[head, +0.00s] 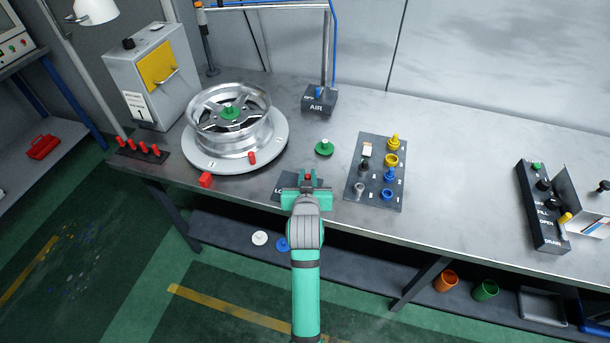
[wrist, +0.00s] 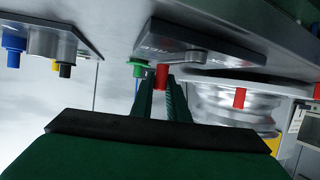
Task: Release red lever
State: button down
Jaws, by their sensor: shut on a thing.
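The red lever (head: 308,177) stands at the front edge of the bench, at a dark plate (head: 284,188) with partly hidden lettering. My gripper (head: 307,182) is over this plate and hides much of it. In the wrist view, which looks upside down, the red end of the lever (wrist: 162,76) sits between the tips of my two dark green fingers (wrist: 163,92). The fingers are closed on it. The grey lever arm and its plate (wrist: 175,38) show just beyond the fingers.
A silver wheel rim (head: 230,120) lies on a round turntable (head: 190,160) to the left. Red blocks (head: 205,180) are near it. A green knobbed disc (head: 324,148) and a panel of coloured pegs (head: 355,190) are close on the right.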

jog(key=shift+s+d+f+m+h, duration=0.1)
jog(key=shift+d+m+h, duration=0.05)
jog(key=shift+m+h, duration=0.3)
jog(key=c, duration=1.7)
grip_release()
jog(key=shift+s, duration=0.1)
jog(key=v, duration=1.1)
